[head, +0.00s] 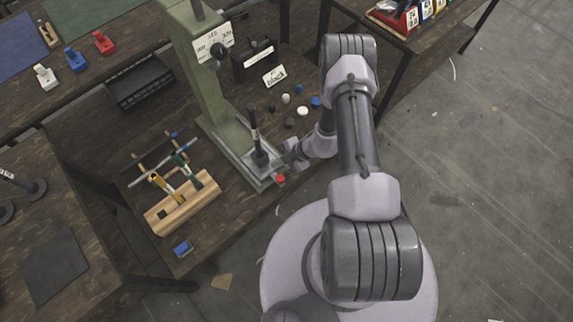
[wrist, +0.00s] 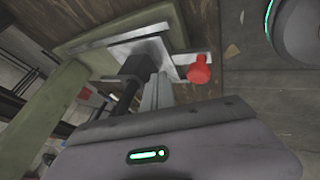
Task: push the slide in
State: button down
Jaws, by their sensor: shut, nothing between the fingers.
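The slide (head: 262,172) is a pale metal plate at the foot of the green press (head: 209,95), with a red knob (head: 281,178) at its front end. In the wrist view the slide (wrist: 150,32) lies at the upper middle and the red knob (wrist: 199,70) to its right. A black upright part (head: 256,140) stands on the slide. My gripper (head: 284,159) is shut and empty, close beside the slide on its right side. In the wrist view its fingers (wrist: 158,90) are just left of the knob; I cannot tell whether they touch anything.
A wooden block with tools (head: 182,205) stands left of the press. A blue part (head: 183,248) lies near the bench's front edge. Several small caps (head: 302,111) lie right of the press. A black tray (head: 139,87) is behind, at left. Open floor lies to the right.

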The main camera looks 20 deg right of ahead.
jog(key=shift+w+a, duration=0.2)
jog(key=shift+w, duration=0.35)
jog(key=shift+w+a, duration=0.15)
jog(key=shift+w, duration=0.35)
